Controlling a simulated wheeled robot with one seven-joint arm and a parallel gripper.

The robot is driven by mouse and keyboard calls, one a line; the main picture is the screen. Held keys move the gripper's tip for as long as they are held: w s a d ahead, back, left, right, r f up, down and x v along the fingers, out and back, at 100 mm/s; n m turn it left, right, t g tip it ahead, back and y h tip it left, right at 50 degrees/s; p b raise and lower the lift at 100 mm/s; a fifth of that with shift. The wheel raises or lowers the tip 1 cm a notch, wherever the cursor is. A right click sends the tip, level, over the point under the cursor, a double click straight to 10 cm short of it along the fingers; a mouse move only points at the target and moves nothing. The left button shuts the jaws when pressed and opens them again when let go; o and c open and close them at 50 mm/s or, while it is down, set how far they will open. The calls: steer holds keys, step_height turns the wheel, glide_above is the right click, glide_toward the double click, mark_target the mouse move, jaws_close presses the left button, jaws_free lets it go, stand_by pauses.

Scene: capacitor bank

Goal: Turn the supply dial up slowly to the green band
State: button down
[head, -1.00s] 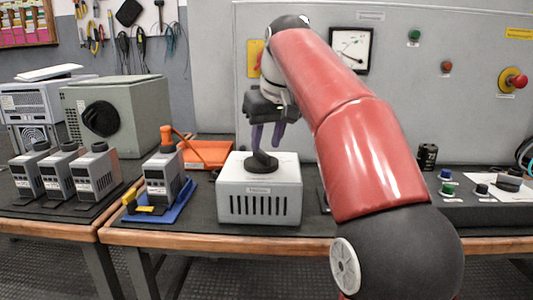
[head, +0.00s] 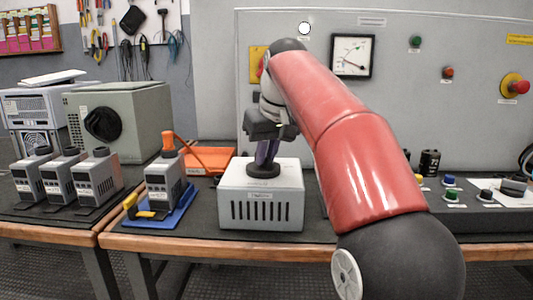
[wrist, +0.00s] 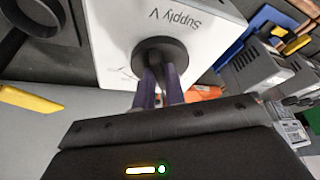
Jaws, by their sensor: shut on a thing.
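The supply dial (head: 263,171) is a black round knob on top of a white slotted box (head: 262,209). The wrist view shows the dial (wrist: 166,49) beside the lettering "Supply V". My gripper (head: 266,158) points down over the box with its purple fingers shut on the dial. In the wrist view, the fingers (wrist: 158,72) meet the dial's middle and hide part of it. A white meter (head: 351,57) with a thin needle hangs on the grey panel behind. Its scale is too small to read, and I cannot make out a green band.
Grey capacitor units (head: 95,178) stand at the left, and one (head: 165,180) sits on a blue tray. An orange tray (head: 210,160) lies behind the box. A red emergency button (head: 518,87) is at the right. My red arm covers the bench right of the box.

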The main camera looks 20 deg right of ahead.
steer(key=shift+a, duration=0.1)
steer(key=m+p, duration=0.1)
steer(key=m+h+p, duration=0.1)
steer(key=shift+a+r+m, duration=0.15)
steer(key=shift+a+m, duration=0.05)
steer(key=shift+m, duration=0.2)
steer(key=shift+a+m+h+p, duration=0.15)
steer(key=shift+m+h+p, duration=0.45)
steer(key=shift+m+p, duration=0.8)
steer(key=c, duration=1.5)
jaws_free()
steer(key=shift+o, duration=0.2)
steer(key=p+v, duration=0.1)
steer(key=v, duration=0.6)
steer(key=shift+r+p, duration=0.2)
steer(key=shift+p, duration=0.1)
